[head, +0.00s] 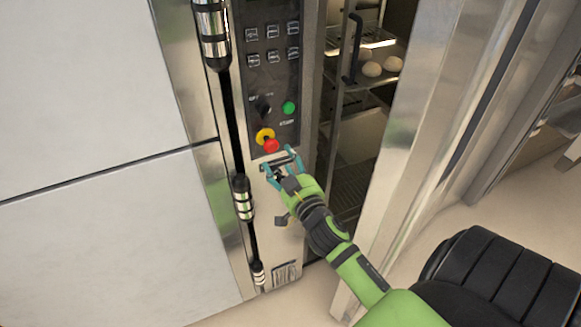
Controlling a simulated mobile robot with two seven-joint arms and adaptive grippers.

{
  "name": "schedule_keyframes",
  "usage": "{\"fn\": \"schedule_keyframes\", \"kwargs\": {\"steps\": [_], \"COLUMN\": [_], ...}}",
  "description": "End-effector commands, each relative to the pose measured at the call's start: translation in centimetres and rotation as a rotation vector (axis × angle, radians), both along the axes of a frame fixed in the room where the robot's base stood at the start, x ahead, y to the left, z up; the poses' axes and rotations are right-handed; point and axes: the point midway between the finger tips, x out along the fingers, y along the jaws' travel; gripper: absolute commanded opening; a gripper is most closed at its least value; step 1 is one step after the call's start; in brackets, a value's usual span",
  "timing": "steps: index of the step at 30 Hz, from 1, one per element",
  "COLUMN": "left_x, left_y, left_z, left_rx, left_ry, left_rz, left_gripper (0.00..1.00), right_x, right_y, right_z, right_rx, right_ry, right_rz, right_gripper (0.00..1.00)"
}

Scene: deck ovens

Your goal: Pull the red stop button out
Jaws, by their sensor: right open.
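The red stop button (271,146) sits low on the dark control panel, in front of a yellow collar (264,134). My right gripper (279,161) is open just below the button, with its teal fingertips pointing up at the panel. I cannot tell whether a fingertip touches the button. No thing shows between the fingers. The green start button (289,108) and a black rotary switch (263,106) are above the red button. My left gripper is not in the head view.
Several labelled keys (272,57) fill the upper panel. To the right, an open oven door (408,150) stands beside a chamber with dough balls (372,69) on a tray.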

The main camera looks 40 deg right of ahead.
Motion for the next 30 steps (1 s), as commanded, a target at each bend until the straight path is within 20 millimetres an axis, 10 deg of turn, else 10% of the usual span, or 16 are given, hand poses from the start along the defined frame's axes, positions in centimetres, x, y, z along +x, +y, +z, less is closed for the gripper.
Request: {"fn": "schedule_keyframes", "kwargs": {"steps": [9, 30], "left_x": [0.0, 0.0], "left_y": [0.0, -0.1], "left_z": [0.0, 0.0], "left_rx": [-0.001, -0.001], "left_ry": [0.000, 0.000], "left_rz": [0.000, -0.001], "left_gripper": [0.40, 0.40], "right_x": [-4.6, -4.9], "right_y": [1.1, 1.2], "right_z": [0.0, -0.6], "right_rx": [0.000, 0.000], "right_ry": [0.000, 0.012], "right_rz": [-0.001, 0.001], "right_gripper": [0.63, 0.63]}}
